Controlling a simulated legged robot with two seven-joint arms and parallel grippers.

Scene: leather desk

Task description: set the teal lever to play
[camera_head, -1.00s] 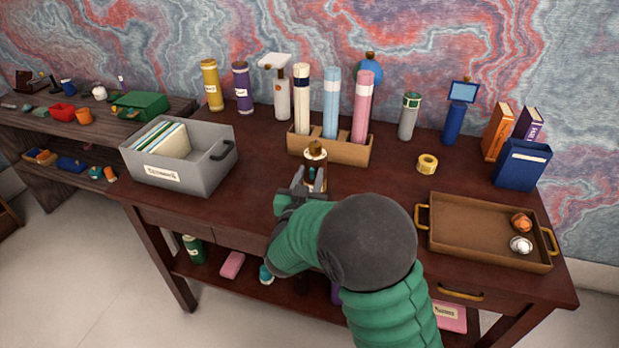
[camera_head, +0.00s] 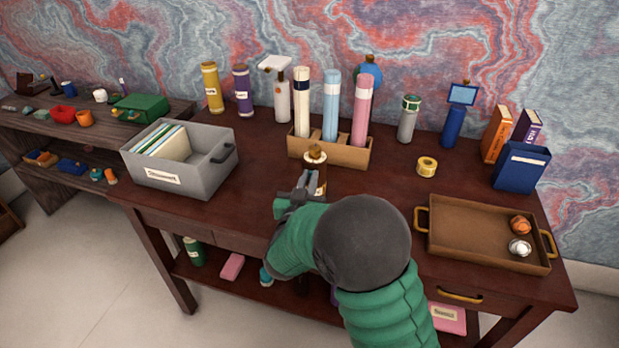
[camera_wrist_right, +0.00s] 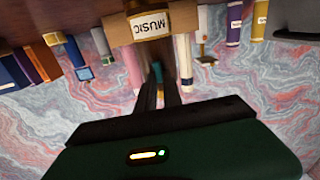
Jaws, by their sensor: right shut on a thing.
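A brown music device (camera_head: 316,157) with a knobbed top stands on the desk in front of the wooden tube rack. In the right wrist view, which is upside down, its label (camera_wrist_right: 150,25) reads MUSIC. A small teal part (camera_wrist_right: 157,70), seemingly the teal lever, shows at the tips of my right gripper (camera_wrist_right: 159,82). My right gripper (camera_head: 306,183) is at the near side of the device, its fingers close together and shut on that part. The fingers hide most of the lever, so I cannot tell its setting. My left gripper is in neither view.
The tube rack (camera_head: 345,152) stands right behind the device. A grey document box (camera_head: 205,178) is to the left. A brown tray (camera_head: 462,254) with two balls and a yellow tape roll (camera_head: 427,167) are to the right. Bare desk lies between the box and my arm.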

